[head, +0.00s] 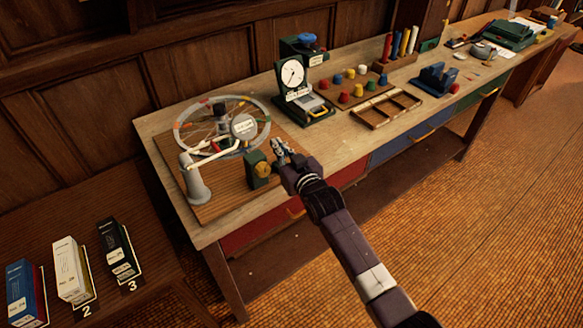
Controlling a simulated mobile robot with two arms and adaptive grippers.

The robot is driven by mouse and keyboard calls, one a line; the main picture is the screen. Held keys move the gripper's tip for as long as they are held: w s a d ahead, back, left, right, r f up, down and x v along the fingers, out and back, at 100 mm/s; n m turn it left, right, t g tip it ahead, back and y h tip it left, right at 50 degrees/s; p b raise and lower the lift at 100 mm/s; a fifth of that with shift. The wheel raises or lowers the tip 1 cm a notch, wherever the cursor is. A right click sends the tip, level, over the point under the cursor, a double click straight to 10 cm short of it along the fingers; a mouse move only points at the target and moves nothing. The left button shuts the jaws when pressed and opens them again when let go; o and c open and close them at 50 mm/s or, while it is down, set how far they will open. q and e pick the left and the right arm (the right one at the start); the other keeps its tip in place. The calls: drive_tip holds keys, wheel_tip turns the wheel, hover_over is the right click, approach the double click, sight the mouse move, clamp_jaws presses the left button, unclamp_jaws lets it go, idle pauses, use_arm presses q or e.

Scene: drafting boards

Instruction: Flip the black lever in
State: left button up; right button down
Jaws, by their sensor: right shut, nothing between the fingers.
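My right gripper (279,150) is shut and empty. It is over the right edge of the wooden board (225,205), just right of a green block with a brass knob (259,170). I cannot tell whether it touches the block. A spoked wheel (264,125) with coloured rim marks lies on a stand on the board, with a pale arm and a grey post (196,187) at its left front. I cannot make out a black lever for certain; small dark parts show at the wheel's middle. My left gripper is not in view.
A dial scale (292,75) stands behind my gripper. Coloured pegs, an empty wooden tray (386,108) and a blue holder (434,79) are farther right on the bench. Numbered boxes (70,268) stand lower left. Bare bench top lies right of my gripper.

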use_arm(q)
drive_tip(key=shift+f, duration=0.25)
use_arm(e)
drive_tip(key=shift+w+a, duration=0.25)
drive_tip(key=shift+w, duration=0.05)
drive_tip(key=shift+r, duration=0.1)
